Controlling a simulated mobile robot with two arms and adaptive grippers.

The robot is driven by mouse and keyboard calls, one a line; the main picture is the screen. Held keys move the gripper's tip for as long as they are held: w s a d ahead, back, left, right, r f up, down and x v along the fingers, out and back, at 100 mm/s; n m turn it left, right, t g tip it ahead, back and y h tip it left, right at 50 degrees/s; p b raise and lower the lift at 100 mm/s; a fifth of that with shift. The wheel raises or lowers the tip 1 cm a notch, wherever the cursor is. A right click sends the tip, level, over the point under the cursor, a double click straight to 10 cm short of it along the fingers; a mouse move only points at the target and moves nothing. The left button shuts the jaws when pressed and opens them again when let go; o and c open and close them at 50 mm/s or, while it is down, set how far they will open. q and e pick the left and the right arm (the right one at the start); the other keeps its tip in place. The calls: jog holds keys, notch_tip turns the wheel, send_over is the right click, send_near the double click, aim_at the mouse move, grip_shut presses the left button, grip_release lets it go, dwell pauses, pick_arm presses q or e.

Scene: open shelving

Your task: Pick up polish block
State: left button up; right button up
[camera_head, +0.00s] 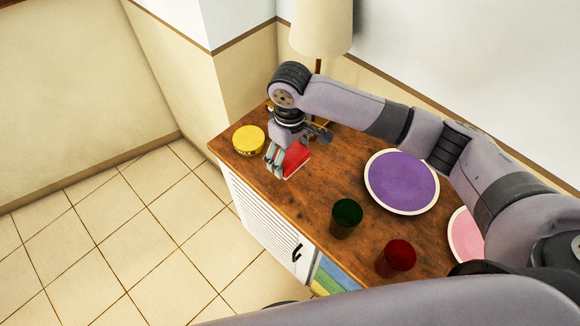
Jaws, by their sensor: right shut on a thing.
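The polish block (297,158), a red block with a pale lower edge, is at the wooden top of the cabinet, near its left end. My right gripper (276,157) comes down over it from above and is shut on it. The gripper hides part of the block, and I cannot tell whether the block touches the wood or is slightly raised. My left gripper is not in view.
A yellow tin (249,140) stands just left of the gripper. A lamp (321,28) stands behind. A purple plate (401,181), a pink plate (467,238), a green cup (346,217) and a red cup (396,258) occupy the cabinet top (300,205) to the right.

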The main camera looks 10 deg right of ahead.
aim_at(290, 154)
notch_tip(290, 154, up, 12)
jog(key=b, duration=0.1)
dwell(0.4)
jog(key=o, duration=0.6)
jog(key=c, duration=0.4)
